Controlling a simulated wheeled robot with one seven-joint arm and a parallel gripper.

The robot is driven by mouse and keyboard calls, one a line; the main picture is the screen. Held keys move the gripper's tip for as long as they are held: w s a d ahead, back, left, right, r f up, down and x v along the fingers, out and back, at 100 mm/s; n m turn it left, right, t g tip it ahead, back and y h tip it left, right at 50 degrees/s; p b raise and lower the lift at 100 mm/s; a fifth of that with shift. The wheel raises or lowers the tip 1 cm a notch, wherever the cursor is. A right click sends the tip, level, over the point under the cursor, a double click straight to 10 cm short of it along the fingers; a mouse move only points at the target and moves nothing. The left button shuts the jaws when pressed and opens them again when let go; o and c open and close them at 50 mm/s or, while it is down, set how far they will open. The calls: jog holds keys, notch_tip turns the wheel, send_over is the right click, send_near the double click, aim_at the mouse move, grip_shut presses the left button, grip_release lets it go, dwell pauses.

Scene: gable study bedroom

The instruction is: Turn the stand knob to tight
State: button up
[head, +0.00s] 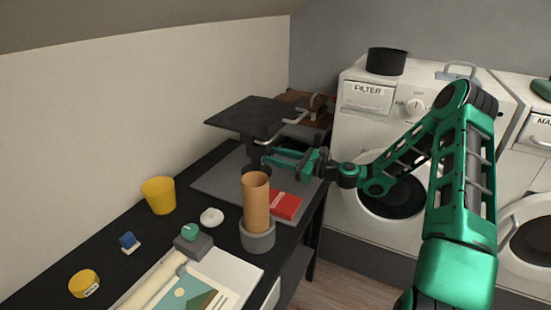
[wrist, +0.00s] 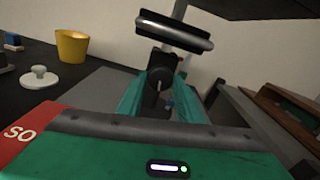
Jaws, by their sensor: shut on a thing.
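The stand (head: 250,118) has a flat black top plate on a dark column and stands on the dark desk. My gripper (head: 268,159) reaches in from the right at the column below the top plate. In the wrist view its green fingers (wrist: 160,88) lie on both sides of the knob and are shut on it. In the head view the fingers and column hide the knob. I see no readable tight mark.
A brown cylinder stands in a grey holder (head: 257,237) in front of the stand, close to a red box (head: 284,204). A white lidded piece (head: 211,216), yellow cup (head: 158,195) and green-knobbed block (head: 195,241) are on the desk. Washing machines (head: 390,130) stand at the right.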

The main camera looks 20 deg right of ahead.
jog(key=o, duration=1)
jog(key=shift+o, duration=0.2)
jog(key=v, duration=1)
jog(key=shift+s+d, duration=0.25)
jog(key=shift+d, duration=0.05)
